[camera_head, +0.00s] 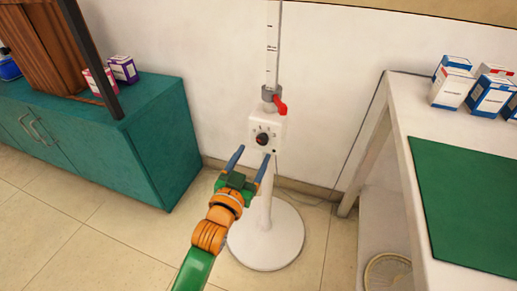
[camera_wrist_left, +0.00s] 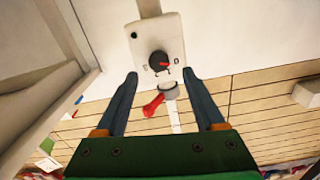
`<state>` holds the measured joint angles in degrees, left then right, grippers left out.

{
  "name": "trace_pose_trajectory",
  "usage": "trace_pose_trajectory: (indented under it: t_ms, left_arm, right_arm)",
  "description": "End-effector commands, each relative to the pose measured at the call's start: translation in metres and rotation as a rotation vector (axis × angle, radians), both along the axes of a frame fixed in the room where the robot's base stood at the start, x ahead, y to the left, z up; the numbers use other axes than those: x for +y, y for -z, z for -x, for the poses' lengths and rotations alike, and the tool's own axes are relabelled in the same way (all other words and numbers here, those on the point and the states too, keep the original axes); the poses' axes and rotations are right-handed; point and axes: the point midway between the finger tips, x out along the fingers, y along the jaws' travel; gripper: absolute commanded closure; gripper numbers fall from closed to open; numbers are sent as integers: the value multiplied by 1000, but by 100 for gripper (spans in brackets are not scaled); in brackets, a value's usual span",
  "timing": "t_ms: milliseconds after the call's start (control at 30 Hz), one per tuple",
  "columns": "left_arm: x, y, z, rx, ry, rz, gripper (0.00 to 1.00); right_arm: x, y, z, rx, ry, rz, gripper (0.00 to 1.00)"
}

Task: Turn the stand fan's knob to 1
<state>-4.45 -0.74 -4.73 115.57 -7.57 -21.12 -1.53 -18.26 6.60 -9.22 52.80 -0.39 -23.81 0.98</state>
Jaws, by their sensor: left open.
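The stand fan's white control box (camera_head: 268,132) sits on its pole in the middle of the head view, with a round white base (camera_head: 266,240) on the floor. A dark round knob (camera_head: 262,138) is on the front of the box. In the left wrist view the knob (camera_wrist_left: 159,61) has a red mark, and small markings surround it. My left gripper (camera_head: 252,158) is open just below and in front of the box. In the wrist view its fingers (camera_wrist_left: 161,76) are spread to either side of the knob's lower side, holding nothing. My right gripper is not in view.
A teal cabinet (camera_head: 150,130) with small boxes (camera_head: 123,68) stands at left. A white table (camera_head: 405,165) with a green mat (camera_head: 465,200) and several boxes is at right. A red clamp lever (camera_head: 281,104) sticks out above the control box. The wall is close behind.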

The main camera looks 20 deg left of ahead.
Motion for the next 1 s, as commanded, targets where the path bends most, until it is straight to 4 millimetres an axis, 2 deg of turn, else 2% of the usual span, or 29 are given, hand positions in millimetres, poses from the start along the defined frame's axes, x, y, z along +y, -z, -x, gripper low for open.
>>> trace_pose_trajectory:
  t_ms: [100,233,367,567,667,833,1000]
  left_arm:
    - [-1,1,-25,-2,-1,0,29]
    - [-1,1,-43,0,0,0,29]
    - [-2,0,-50,2,0,0,29]
    - [-2,0,-51,3,0,1,29]
    - [-2,0,-51,3,0,1,53]
    - [-2,0,-51,3,0,0,99]
    - [-2,0,-51,3,0,-3,100]
  right_arm:
    - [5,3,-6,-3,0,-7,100]
    - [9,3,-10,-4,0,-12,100]
    - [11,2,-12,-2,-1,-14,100]
    - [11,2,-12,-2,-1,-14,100]
    - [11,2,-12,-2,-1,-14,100]
    - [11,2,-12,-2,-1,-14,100]
    - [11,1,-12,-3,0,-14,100]
